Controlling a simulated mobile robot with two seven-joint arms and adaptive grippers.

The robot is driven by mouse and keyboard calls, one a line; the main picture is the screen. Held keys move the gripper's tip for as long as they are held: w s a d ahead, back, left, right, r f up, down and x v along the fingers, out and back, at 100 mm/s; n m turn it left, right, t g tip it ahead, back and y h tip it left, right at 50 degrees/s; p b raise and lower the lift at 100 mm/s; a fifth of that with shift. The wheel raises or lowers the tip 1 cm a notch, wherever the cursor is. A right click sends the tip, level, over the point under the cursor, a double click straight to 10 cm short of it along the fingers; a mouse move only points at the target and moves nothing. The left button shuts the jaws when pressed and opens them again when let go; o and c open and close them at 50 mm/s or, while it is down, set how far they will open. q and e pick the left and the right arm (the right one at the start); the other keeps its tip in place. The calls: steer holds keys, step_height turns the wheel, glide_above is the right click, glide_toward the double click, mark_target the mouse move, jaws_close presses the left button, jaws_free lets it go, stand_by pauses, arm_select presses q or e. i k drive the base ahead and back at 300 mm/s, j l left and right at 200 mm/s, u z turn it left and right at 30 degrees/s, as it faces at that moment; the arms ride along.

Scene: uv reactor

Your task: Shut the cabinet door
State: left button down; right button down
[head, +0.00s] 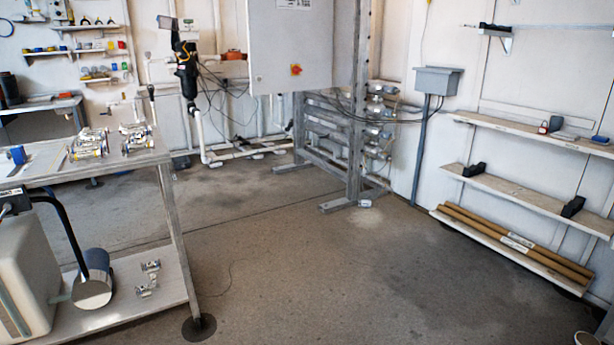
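The cabinet (290,60) is a light grey box at the top centre of the head view, on a metal upright frame (355,110). Its front carries a red and yellow rotary switch (296,69) near the lower right and a label at the top. The top of the cabinet is cut off by the picture edge. I cannot tell from this view whether its door stands open or shut. Neither of my grippers is in view.
A metal workbench (178,230) with fittings and a lower shelf stands at the left. Wall shelves (530,195) with long brown tubes (515,243) below are at the right. A small grey box (437,80) hangs on the wall. The concrete floor (300,270) between is clear.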

mark_target(282, 36)
steer(key=i+l+u, duration=0.1)
steer(key=i+u, duration=0.2)
steer(key=i, duration=1.35)
steer(key=i+z, duration=0.1)
steer(key=i, duration=0.4)
steer(key=i+j+z, duration=0.1)
steer(key=i, duration=0.45)
